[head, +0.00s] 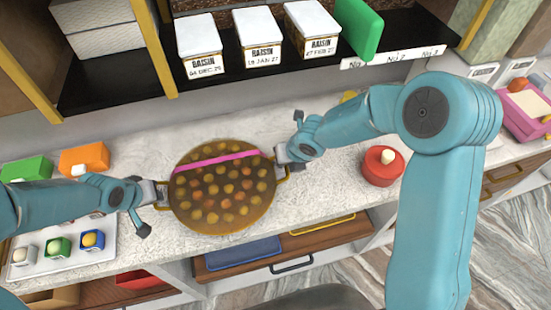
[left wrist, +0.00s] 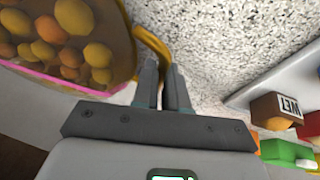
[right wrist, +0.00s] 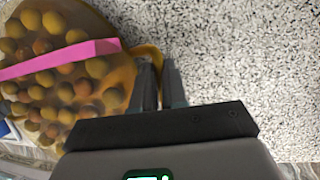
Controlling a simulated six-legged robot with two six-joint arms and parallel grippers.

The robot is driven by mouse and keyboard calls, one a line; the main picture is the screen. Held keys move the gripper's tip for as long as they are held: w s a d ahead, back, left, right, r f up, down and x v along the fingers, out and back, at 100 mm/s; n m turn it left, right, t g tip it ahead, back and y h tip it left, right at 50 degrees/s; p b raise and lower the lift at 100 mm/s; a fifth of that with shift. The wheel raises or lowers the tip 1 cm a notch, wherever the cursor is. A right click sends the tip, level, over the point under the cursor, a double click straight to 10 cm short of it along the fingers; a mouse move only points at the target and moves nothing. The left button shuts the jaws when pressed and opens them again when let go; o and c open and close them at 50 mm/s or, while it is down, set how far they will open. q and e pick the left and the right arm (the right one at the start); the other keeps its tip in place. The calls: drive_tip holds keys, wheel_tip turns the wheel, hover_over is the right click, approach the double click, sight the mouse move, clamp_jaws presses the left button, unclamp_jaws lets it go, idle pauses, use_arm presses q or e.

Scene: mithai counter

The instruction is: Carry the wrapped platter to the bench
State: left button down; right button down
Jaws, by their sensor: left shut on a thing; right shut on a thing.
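The wrapped platter (head: 222,215) is a round amber dish with side handles, filled with several round sweets and crossed by a pink ribbon (head: 218,161). In the head view it is over the speckled counter; I cannot tell whether it touches the surface. My left gripper (head: 160,194) is shut on its left handle, and the handle shows between the fingers in the left wrist view (left wrist: 152,42). My right gripper (head: 283,160) is shut on its right handle, which also shows in the right wrist view (right wrist: 150,52). No bench can be made out for certain.
Several raisin tins (head: 260,40) stand on the black shelf behind, beside a green board (head: 358,28). A red pot (head: 381,167) stands to the right. A white tray (head: 70,262) with small boxes lies at left. Drawers (head: 290,246) are below the counter's front edge.

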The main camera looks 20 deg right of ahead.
use_arm(q)
drive_tip(key=shift+s+d+f+b, duration=0.1)
drive_tip(key=shift+s+f+b, duration=0.05)
drive_tip(key=shift+f+b, duration=0.2)
use_arm(e)
drive_tip(key=shift+s+f, duration=0.15)
drive_tip(key=shift+f, duration=0.2)
use_arm(q)
drive_tip(key=shift+f+b, duration=0.4)
drive_tip(key=shift+f, duration=0.05)
use_arm(e)
drive_tip(key=shift+f, duration=0.45)
use_arm(q)
drive_tip(key=c, duration=1.2)
unclamp_jaws()
use_arm(e)
drive_tip(key=c, duration=1.2)
unclamp_jaws()
use_arm(q)
drive_tip(key=shift+o, duration=0.2)
drive_tip(key=shift+r, duration=0.15)
use_arm(e)
drive_tip(key=shift+o, duration=0.2)
drive_tip(key=shift+r, duration=0.1)
use_arm(q)
drive_tip(key=shift+r, duration=0.1)
use_arm(e)
drive_tip(key=shift+r, duration=0.1)
